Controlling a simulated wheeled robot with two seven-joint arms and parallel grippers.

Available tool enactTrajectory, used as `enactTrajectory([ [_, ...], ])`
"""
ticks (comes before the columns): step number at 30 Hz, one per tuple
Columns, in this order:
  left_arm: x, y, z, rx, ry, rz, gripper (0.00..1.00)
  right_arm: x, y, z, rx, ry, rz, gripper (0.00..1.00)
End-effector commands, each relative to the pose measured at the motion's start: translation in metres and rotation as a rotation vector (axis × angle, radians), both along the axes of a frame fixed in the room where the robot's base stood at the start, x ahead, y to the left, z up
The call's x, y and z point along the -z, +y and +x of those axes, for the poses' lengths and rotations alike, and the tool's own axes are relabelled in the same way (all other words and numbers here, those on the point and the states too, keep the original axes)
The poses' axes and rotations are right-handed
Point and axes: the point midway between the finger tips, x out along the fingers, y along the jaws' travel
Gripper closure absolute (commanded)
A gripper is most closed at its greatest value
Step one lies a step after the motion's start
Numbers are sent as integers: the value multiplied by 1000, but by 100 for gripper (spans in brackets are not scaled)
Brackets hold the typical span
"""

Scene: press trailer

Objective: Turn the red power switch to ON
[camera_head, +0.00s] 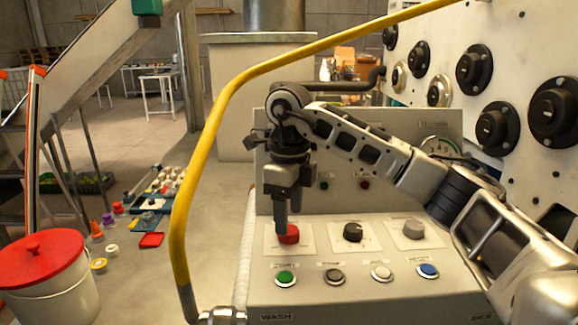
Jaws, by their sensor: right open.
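The red power switch (290,235) is a round red knob on a white plate at the left of the control panel's upper row. My right gripper (288,228) reaches in from the right and points down over the switch. Its fingers come down at the knob and hide part of its left and upper side. I cannot tell whether they touch it. The jaws are open, seen nearly edge-on. The knob's ON and OFF marks are too small to read. My left gripper does not show.
A black knob (353,232) and a grey knob (413,229) sit right of the switch. A yellow rail (203,150) arches at the left. A red-lidded bucket (45,260) stands lower left.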

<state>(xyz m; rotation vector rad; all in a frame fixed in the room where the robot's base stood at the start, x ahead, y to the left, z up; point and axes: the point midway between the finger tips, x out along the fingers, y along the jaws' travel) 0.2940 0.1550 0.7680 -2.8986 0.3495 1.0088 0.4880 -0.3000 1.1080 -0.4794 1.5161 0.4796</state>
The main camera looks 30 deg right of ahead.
Motion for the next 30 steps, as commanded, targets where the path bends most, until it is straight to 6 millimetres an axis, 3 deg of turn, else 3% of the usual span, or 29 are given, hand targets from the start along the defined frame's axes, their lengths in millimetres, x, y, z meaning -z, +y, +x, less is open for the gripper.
enactTrajectory([
  [6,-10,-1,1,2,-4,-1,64,-60,-1,1,3,-8,-1,41],
  [15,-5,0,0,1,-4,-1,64,-109,0,0,3,-6,-2,41],
  [21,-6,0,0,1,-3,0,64,-126,0,0,2,-3,0,41],
  [30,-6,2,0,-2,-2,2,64,-129,0,0,1,-1,1,41],
])
